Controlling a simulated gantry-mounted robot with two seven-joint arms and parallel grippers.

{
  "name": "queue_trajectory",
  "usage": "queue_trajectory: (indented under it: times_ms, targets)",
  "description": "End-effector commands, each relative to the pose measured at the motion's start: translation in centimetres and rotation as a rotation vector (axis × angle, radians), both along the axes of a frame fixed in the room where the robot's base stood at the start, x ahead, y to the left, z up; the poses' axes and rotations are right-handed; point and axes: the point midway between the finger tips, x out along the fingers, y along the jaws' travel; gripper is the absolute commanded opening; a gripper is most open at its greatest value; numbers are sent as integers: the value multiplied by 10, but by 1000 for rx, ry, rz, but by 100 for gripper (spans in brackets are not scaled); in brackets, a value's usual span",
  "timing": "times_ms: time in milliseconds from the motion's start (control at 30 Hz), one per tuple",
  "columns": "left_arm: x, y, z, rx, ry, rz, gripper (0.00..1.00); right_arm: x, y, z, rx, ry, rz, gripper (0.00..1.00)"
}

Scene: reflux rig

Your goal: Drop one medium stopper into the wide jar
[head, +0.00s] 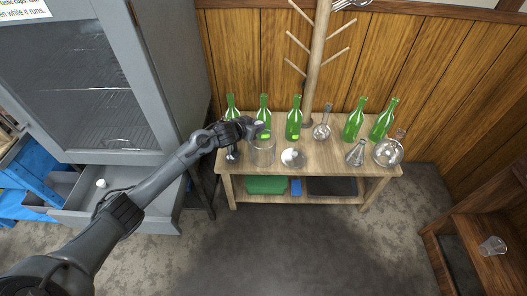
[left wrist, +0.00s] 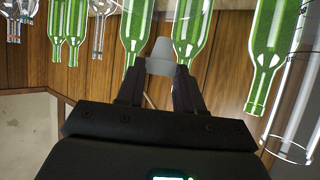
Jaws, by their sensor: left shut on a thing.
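My left gripper (head: 252,127) is at the left part of the wooden bench, by the top of a clear wide jar (head: 263,153). In the left wrist view, my left gripper (left wrist: 159,82) is shut on a pale grey tapered stopper (left wrist: 161,55). The picture there is upside down, with the bottles hanging neck-down. A clear glass vessel, which looks like the wide jar (left wrist: 296,115), shows at the right edge there, apart from the stopper. The stopper's size class cannot be told, and it is not clear in the head view. My right gripper is not in view.
Several green bottles (head: 295,121) stand along the back of the bench (head: 320,164). Flasks (head: 388,152) stand at the right, and a round pale dish (head: 293,158) lies right of the jar. A wooden peg stand (head: 318,60) rises behind. A grey cabinet (head: 150,75) stands at left.

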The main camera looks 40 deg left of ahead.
Motion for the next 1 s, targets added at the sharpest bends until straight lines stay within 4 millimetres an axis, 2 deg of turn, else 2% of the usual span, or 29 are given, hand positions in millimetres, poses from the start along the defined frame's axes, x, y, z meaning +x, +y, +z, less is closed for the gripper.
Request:
queue_trajectory:
  times_ms: [133, 167, 333, 733, 1000]
  targets:
    - [0, 0, 1, 0, -1, 0, 8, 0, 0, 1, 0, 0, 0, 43]
    - [0, 0, 1, 0, -1, 0, 41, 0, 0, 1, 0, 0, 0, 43]
    - [0, 0, 1, 0, -1, 0, 66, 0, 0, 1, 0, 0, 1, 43]
    - [-4, 0, 4, 0, 0, 0, 66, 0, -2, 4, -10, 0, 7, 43]
    - [-33, 0, 21, 2, 2, 0, 66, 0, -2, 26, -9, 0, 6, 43]
